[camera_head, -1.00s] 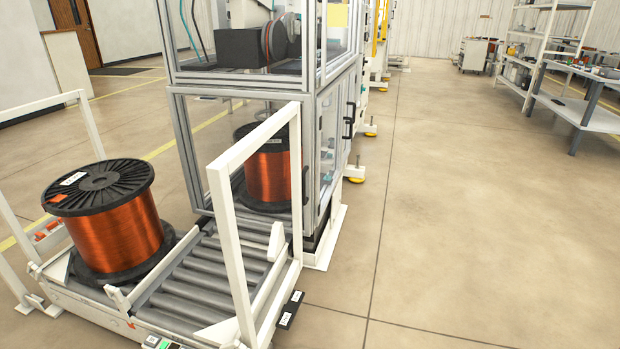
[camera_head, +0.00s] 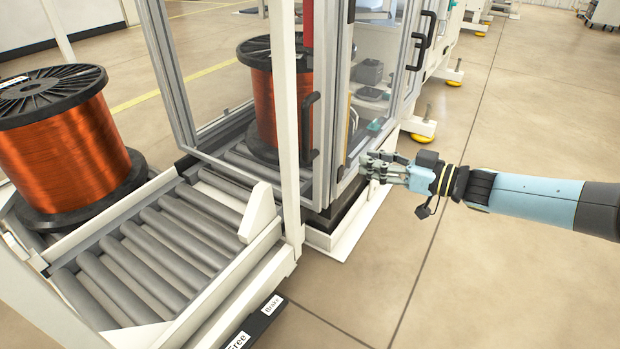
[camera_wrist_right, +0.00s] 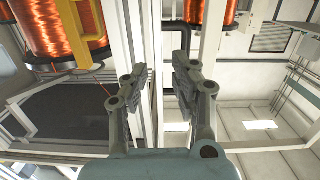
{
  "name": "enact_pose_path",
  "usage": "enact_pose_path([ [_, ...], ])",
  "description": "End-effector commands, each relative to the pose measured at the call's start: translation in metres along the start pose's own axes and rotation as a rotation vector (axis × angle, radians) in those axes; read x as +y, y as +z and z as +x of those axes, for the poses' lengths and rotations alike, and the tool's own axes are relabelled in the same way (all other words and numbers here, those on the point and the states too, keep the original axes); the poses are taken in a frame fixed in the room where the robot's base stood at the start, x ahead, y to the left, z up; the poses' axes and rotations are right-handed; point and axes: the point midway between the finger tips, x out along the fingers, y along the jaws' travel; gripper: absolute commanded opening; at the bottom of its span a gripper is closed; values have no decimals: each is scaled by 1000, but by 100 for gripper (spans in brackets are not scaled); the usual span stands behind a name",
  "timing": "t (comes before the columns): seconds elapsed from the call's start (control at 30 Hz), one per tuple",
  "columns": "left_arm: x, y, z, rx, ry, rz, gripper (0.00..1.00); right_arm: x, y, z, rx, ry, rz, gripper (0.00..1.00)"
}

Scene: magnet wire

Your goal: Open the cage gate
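The cage (camera_head: 161,62) is a tall aluminium frame with clear panels, with a copper wire spool (camera_head: 272,100) inside on rollers. A black handle (camera_head: 312,128) is on the cage's near right post, partly behind a white post. The frames do not show clearly which panel is the gate, but no panel looks swung out. My right gripper (camera_head: 366,166) is just right of the cage's lower right corner and appears apart from the handle. My left gripper is not in view.
A white post (camera_head: 285,110) rises in front of the cage. The floor (camera_head: 530,280) at right is clear.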

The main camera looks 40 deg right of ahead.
Motion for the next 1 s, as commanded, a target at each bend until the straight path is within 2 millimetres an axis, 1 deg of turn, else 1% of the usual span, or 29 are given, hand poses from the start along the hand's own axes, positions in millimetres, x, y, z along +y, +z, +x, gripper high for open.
enact_pose_path([
  [0.03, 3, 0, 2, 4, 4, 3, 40, -5, 6, 7, 22, -62, -2, 27],
  [0.1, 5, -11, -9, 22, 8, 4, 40, -12, -7, 14, 61, -132, 0, 27],
  [0.2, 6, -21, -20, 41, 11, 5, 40, -19, -20, 19, 89, -193, 0, 27],
  [0.3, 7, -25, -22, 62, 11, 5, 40, -22, -26, 24, 100, -215, 2, 27],
  [0.37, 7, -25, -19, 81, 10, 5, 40, -23, -28, 30, 103, -216, 1, 27],
  [0.47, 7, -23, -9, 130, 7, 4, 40, -26, -28, 42, 104, -215, 3, 27],
  [0.7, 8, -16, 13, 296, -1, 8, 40, -34, -30, 79, 102, -212, 3, 27],
  [0.9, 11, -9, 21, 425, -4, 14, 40, -39, -33, 106, 101, -211, 3, 27],
  [1.0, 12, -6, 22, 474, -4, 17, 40, -41, -34, 115, 99, -210, 2, 27],
])
